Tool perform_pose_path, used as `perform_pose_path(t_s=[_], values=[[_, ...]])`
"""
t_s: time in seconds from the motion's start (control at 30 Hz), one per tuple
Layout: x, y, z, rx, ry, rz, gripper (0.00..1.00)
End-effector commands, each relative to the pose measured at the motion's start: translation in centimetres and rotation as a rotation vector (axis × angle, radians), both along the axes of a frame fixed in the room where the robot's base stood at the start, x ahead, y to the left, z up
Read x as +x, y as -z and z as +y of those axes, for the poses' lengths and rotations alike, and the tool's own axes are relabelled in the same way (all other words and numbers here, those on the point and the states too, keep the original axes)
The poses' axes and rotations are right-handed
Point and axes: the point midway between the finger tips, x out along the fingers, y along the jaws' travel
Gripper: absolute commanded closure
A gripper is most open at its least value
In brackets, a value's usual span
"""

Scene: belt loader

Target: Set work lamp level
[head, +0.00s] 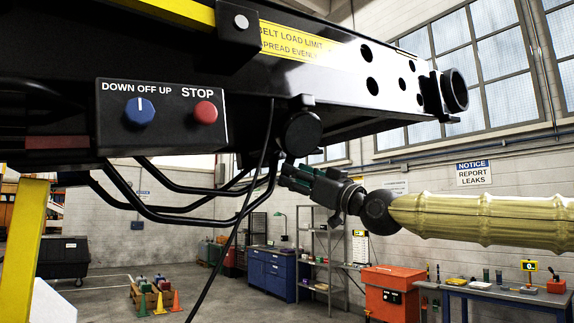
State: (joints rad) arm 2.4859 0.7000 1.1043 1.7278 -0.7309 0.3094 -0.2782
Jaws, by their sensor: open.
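I cannot tell for certain which thing is the work lamp. A round black housing (301,133) under the loader's dark beam, below a small bracket, may be it; no lit face shows, and I cannot tell whether it is level. My gripper (284,177) is open and points left, just below this housing. I see nothing between its fingers. I cannot tell whether it touches the housing.
The loader's beam (340,104) crosses overhead, with a control box (160,132) bearing a blue knob and red button. A black cable (236,232) and bent black tubes (190,215) hang left of my gripper. A red cabinet (392,291) and workbench (500,297) stand behind.

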Motion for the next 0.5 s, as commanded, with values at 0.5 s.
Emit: perform_pose_path(t_s=[0.5], values=[[2.5, -1.5, 2.8, 0.001, 0.001, 0.0, 0.58]])
